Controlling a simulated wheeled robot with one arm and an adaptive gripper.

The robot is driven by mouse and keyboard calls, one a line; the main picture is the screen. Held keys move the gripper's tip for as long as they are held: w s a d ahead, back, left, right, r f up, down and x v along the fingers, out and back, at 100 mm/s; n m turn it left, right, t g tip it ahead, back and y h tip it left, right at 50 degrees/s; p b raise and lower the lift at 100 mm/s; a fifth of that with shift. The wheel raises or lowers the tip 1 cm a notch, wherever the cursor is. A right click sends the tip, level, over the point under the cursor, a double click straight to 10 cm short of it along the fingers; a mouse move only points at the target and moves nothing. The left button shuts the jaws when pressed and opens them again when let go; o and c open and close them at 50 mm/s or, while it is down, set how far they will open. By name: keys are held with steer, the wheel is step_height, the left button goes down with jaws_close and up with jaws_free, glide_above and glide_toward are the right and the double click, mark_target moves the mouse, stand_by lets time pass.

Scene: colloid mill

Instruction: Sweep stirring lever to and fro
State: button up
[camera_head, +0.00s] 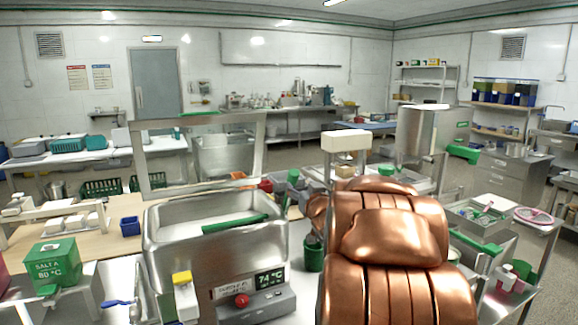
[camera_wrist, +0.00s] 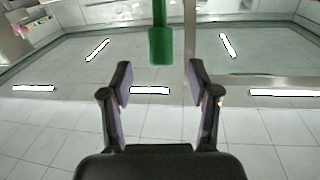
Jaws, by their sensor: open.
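In the wrist view, a green handle (camera_wrist: 160,45) on a thin dark green rod comes down from the top edge, and I take it for the stirring lever. My gripper (camera_wrist: 160,82) is open and empty. The handle's end shows centred between the two fingertips and a little above them in the picture, with a gap on each side; no contact shows. In the head view, a green bar (camera_head: 235,223) lies slanted across the steel basin (camera_head: 165,230); I cannot tell whether it is the same lever. My copper arm hides my gripper there.
A control box (camera_head: 255,292) with a red knob and a 74 °C display sits before the basin. A raised, framed clear lid (camera_head: 200,150) stands behind it. A green SALT A box (camera_head: 52,265) is at left. A steel hopper (camera_head: 415,135) and a tray table (camera_head: 480,218) stand right.

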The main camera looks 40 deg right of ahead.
mark_target(295, 180)
steer(key=shift+p+x, duration=0.8)
steer(key=shift+x, duration=3.2)
steer(key=shift+r, duration=0.15)
jaws_close()
